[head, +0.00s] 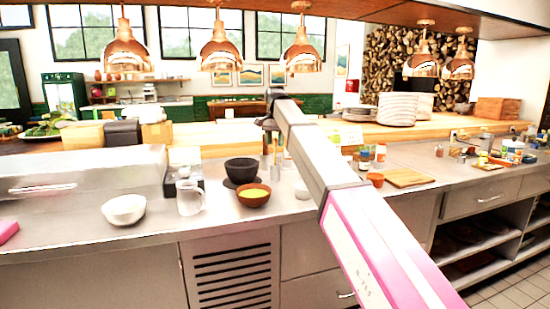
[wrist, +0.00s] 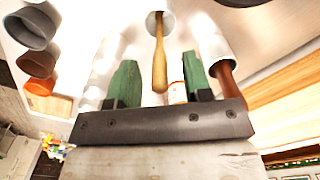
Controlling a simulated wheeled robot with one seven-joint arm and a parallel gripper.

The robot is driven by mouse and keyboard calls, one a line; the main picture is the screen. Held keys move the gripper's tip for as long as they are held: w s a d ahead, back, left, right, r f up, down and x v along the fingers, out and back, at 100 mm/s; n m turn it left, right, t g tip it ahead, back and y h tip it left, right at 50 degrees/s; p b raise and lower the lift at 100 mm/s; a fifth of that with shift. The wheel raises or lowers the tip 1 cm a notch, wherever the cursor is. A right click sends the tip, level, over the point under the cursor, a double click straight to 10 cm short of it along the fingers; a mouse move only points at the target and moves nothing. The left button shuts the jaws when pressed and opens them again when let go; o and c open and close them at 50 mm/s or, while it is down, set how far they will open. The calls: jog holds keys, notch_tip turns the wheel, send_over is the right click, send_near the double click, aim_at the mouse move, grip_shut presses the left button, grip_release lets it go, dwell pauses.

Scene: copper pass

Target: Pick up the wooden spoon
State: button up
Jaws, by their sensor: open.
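The wooden spoon (wrist: 159,62) shows in the wrist view as a slim tan handle rising from a white round holder (wrist: 153,22). Its other end is hidden inside the holder. My gripper (wrist: 159,68) is open, with one green finger on each side of the handle. The handle lies between the fingers in the picture, with a gap on both sides; I cannot tell how deep it sits between them. In the head view my gripper is small and dark above several upright utensils (head: 266,145) on the steel counter, and I cannot tell the spoon apart there.
A brown-handled utensil (wrist: 226,78) stands close to the right finger. On the counter are a dark bowl (head: 241,170), a brown bowl with yellow contents (head: 254,194), a clear jug (head: 189,198) and a white bowl (head: 124,209). A cutting board (head: 408,177) lies to the right. Copper lamps (head: 302,55) hang above.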

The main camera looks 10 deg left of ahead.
jog(key=shift+f, duration=0.45)
grip_shut()
jog(key=shift+r, duration=0.2)
